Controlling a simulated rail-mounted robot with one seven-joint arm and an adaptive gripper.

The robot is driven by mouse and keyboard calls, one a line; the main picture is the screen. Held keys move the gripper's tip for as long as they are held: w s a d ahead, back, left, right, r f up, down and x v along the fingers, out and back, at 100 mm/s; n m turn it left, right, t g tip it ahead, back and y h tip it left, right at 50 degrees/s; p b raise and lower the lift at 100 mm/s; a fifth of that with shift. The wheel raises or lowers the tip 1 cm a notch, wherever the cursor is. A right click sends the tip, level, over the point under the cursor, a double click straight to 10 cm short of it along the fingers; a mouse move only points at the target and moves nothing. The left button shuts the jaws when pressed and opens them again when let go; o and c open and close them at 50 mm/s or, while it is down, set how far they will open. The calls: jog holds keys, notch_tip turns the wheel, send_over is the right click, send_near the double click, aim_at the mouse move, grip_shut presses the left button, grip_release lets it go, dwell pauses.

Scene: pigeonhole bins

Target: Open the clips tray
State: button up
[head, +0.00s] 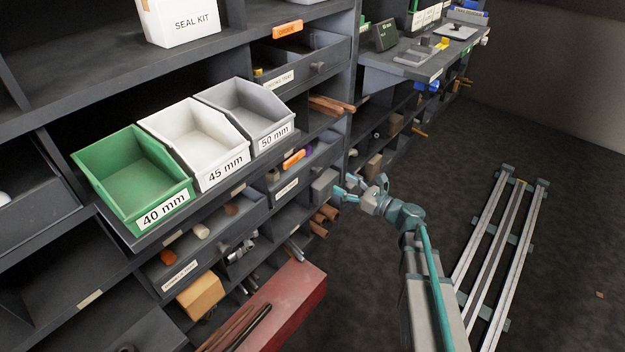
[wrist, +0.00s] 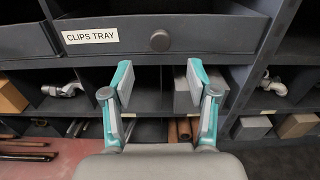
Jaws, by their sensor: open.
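The clips tray (wrist: 215,33) is a dark grey drawer across the top of the wrist view. Its front has a white "CLIPS TRAY" label (wrist: 90,36) and a round grey knob (wrist: 160,40). I cannot tell whether it is pulled out at all. My gripper (wrist: 158,80) is open and empty, its teal fingers spread below the knob in the picture, apart from it. In the head view my gripper (head: 345,188) is by the shelf's right end, near a labelled drawer (head: 310,166) whose label is too small to read.
Below the tray are cubbies with a grey block (wrist: 188,102), copper pipes (wrist: 184,130) and metal fittings (wrist: 62,89). A red box (head: 290,300) stands low at the front. Green, white and grey bins sit on the upper left. Floor rails (head: 490,250) lie right, with open floor around.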

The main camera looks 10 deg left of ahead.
aim_at(321, 172)
jog(key=b+x, duration=0.3)
jog(key=x, duration=0.6)
jog(key=shift+w+a+f, duration=0.1)
jog(key=shift+w+a, duration=0.45)
jog(key=shift+a, duration=0.2)
grip_shut()
